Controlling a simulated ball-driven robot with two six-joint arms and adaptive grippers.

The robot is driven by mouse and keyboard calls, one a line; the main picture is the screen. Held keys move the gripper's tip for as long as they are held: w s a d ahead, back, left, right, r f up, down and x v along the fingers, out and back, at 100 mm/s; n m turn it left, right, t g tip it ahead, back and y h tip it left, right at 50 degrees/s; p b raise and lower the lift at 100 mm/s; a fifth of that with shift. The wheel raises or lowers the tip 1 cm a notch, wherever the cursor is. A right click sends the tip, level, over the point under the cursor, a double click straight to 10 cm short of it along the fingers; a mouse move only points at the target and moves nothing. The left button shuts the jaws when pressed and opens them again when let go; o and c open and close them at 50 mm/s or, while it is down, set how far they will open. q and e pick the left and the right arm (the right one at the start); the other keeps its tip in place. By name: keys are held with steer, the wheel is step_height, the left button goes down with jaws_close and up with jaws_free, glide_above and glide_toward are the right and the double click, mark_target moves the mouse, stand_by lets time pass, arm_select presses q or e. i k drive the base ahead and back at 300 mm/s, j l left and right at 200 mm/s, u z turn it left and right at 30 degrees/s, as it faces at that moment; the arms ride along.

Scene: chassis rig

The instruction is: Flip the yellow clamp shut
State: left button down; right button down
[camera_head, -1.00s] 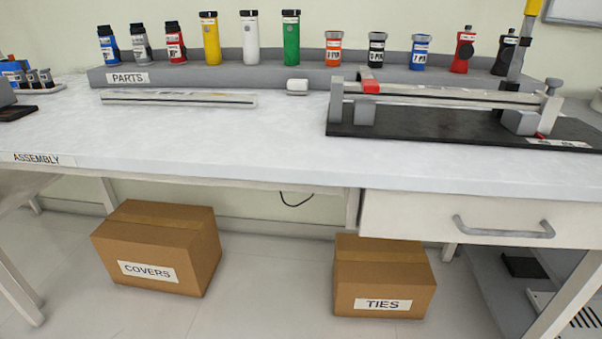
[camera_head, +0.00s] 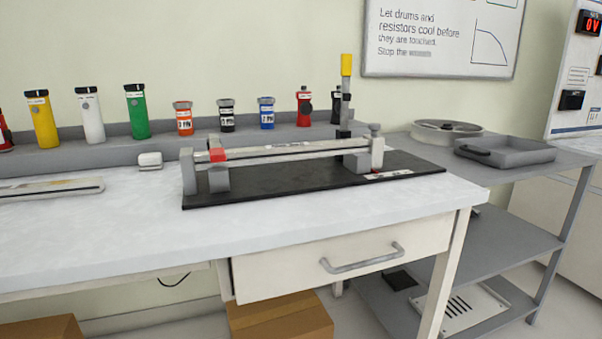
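The yellow clamp handle (camera_head: 346,66) stands upright above a dark post at the back right of the chassis rig. The rig has a black base plate (camera_head: 300,183) on the bench and a long pale rail (camera_head: 290,152) across grey blocks. A red piece (camera_head: 217,154) sits at the rail's left end. The clamp's lower part is partly hidden behind the rail's right end block. Neither of my grippers is in view.
Several coloured bottles, such as a green one (camera_head: 137,111), stand on the grey parts shelf behind the bench. A drawer handle (camera_head: 362,258) sticks out at the front. A grey tray (camera_head: 505,152) and a round reel (camera_head: 447,130) lie on the side shelf at right.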

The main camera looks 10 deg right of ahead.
mark_target(346, 70)
steer(key=i+l+u, duration=0.25)
steer(key=i+l, duration=0.15)
steer(key=l, duration=0.2)
steer(key=i+l+u, duration=0.1)
steer(key=l, duration=0.25)
steer(key=i, duration=0.1)
